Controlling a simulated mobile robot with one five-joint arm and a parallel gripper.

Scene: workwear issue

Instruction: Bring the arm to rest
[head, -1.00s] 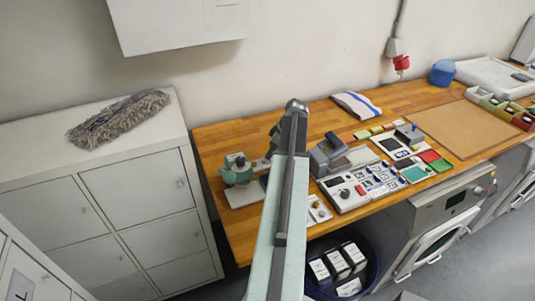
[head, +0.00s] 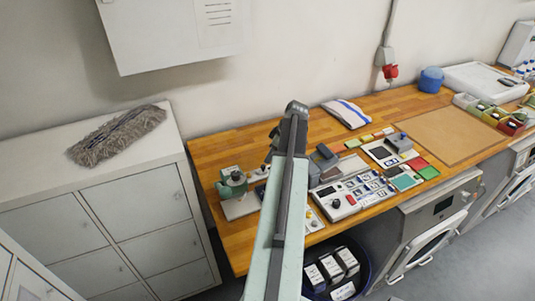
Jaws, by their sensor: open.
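My arm rises from the bottom middle of the head view and reaches over the wooden workbench (head: 219,159). My gripper (head: 272,150) is at the far end of the arm, above the bench's left part, mostly hidden behind the arm's end. I see nothing held in it, though the fingertips are hard to make out.
Under the arm stand a green device (head: 231,183) and a control panel (head: 337,203). A folded cloth (head: 346,113), brown mat (head: 438,135) and blue container (head: 431,79) lie further right. A mop head (head: 118,135) lies on the white cabinet (head: 60,180). A bin (head: 362,270) stands below.

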